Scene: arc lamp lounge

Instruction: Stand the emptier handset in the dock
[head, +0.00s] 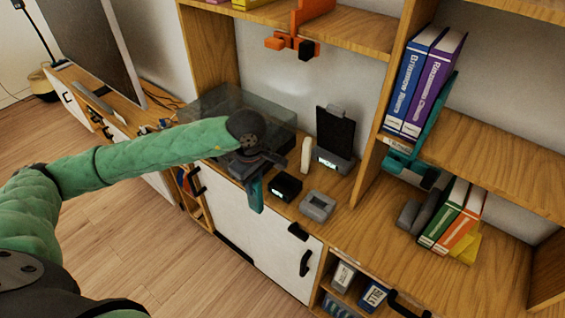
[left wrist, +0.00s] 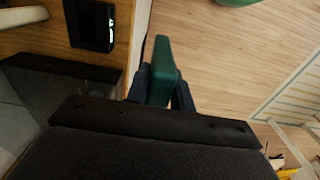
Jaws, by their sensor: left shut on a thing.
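My left gripper (head: 258,172) is shut on a teal, bar-shaped handset (head: 255,196) at the cabinet's front edge. The handset hangs below the fingers. In the left wrist view the handset (left wrist: 161,72) sits between the dark fingers, over the floor. A small grey block with a recess in its top (head: 317,206), which looks like the dock, stands on the cabinet top right of the gripper. A black box with a small lit display (head: 285,187) lies between them; it also shows in the left wrist view (left wrist: 92,25). A cream upright piece (head: 306,155) stands behind. I cannot read any charge level.
A dark panel on a grey stand with a lit display (head: 333,145) stands behind the grey block. A smoky clear box (head: 215,105) is behind my left arm. An orange bracket (head: 292,42) hangs from the upper shelf.

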